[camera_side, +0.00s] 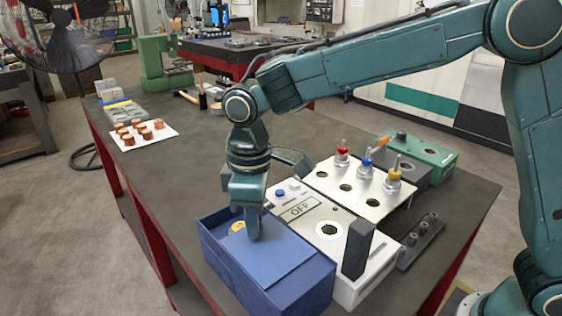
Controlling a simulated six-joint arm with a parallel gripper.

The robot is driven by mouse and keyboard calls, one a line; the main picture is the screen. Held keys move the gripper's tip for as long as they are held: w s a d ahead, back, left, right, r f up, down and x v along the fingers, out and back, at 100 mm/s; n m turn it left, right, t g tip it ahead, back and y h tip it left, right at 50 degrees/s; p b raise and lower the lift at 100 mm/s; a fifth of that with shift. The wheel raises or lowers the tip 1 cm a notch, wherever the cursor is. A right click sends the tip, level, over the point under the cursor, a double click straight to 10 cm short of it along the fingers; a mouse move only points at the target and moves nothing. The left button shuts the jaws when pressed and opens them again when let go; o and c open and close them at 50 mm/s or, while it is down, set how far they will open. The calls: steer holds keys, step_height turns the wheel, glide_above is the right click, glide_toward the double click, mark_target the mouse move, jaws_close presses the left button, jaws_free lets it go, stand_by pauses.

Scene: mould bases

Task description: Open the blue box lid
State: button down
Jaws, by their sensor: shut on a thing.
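The blue box (303,291) stands at the front of the dark table. Its flat blue lid (275,262) covers the front part of the top. The back part shows an opening, with a round yellow thing (237,227) partly visible in it. My gripper (253,238) points down at the lid's back part, with its fingertips low against the lid. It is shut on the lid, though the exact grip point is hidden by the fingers.
A white box marked OFF (318,217) with a dark upright block (357,249) stands close on the right. Behind it is a white panel with colored-top pegs (345,188). A white board with copper cylinders (143,134) lies far left. The table's left middle is clear.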

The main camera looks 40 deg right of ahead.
mark_target(268, 248)
steer(key=shift+s+r, duration=0.15)
steer(key=shift+s, duration=1.7)
steer(key=c, duration=1.2)
jaws_free()
step_height(268, 248, up, 14)
